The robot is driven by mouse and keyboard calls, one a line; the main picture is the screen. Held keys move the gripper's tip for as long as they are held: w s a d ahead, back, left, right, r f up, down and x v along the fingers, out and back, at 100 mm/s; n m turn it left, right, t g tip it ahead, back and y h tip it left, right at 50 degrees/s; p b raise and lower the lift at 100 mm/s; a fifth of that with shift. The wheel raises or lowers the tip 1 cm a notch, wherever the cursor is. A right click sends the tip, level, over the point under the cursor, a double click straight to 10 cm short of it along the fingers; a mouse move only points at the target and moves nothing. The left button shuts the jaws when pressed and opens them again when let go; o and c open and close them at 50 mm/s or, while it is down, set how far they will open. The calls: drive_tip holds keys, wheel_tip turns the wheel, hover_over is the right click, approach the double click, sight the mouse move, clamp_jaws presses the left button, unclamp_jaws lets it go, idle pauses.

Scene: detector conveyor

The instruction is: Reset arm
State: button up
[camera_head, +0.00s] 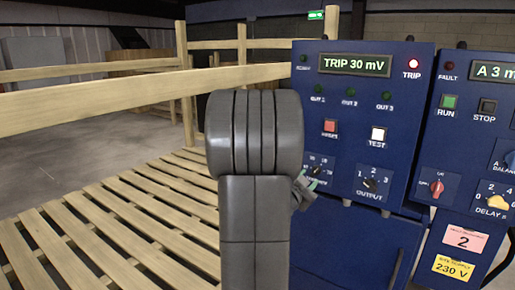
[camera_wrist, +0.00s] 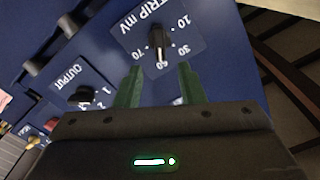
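My gripper (camera_wrist: 160,68) shows in the wrist view with its two green fingers apart and nothing between their tips. The black TRIP mV knob (camera_wrist: 158,40) on the blue panel is just beyond the fingertips; I cannot tell the exact gap. Its pointer is turned toward the lower part of its scale, between 70 and 30. In the head view my grey arm stands in the middle, and only a small part of my gripper (camera_head: 304,186) shows at its right edge, close to the panel. The arm hides part of that knob's plate there.
The blue control panel (camera_head: 395,130) displays TRIP 30 mV with a lit red TRIP lamp (camera_head: 413,64). It has a red RESET button (camera_head: 330,126), white TEST button (camera_head: 378,134) and OUTPUT knob (camera_head: 370,184). A second panel (camera_head: 470,130) adjoins at right. Wooden slats and rails (camera_head: 110,215) lie at left.

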sight(316, 171)
drive_tip(key=x, duration=0.6)
drive_tip(key=shift+w+d, duration=0.25)
drive_tip(key=shift+w, duration=0.05)
drive_tip(key=shift+r+n+p, duration=0.1)
drive_tip(key=shift+n+p, duration=0.2)
drive_tip(key=shift+p, duration=0.1)
drive_tip(key=shift+s+f+b, duration=0.1)
drive_tip(key=shift+f+b, duration=0.1)
drive_tip(key=shift+b, duration=0.2)
